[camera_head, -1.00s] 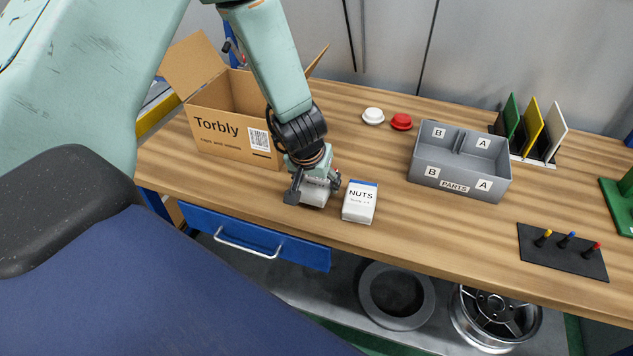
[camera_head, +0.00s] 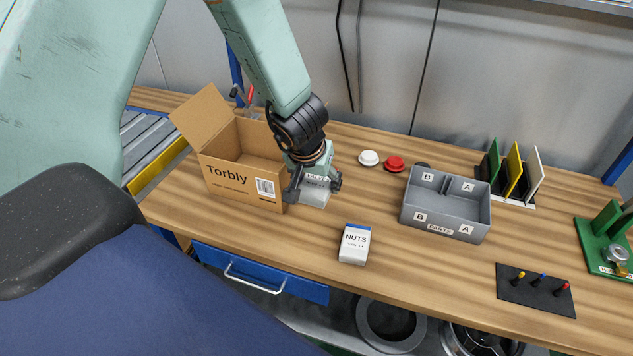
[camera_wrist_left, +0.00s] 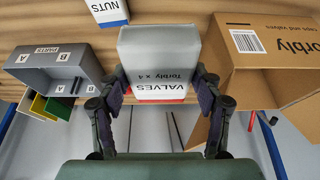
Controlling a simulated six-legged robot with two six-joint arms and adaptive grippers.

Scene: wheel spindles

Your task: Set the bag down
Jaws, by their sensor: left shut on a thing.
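My left gripper (camera_head: 315,181) is shut on a pale bag (camera_head: 314,196) beside the right side of the cardboard box. In the left wrist view the bag (camera_wrist_left: 160,62) reads "VALVES" and "Torbly x 4", with a red band at its end. The two fingers of my left gripper (camera_wrist_left: 160,97) press on its sides. I cannot tell whether the bag touches the table. My right gripper is not in view.
The open cardboard box (camera_head: 235,185) is marked "Torbly". A NUTS bag (camera_head: 354,245) stands near the front edge. A grey parts bin (camera_head: 420,219), a white button (camera_head: 369,158) and a red button (camera_head: 393,163) are to the right. Bare wood lies between bag and bin.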

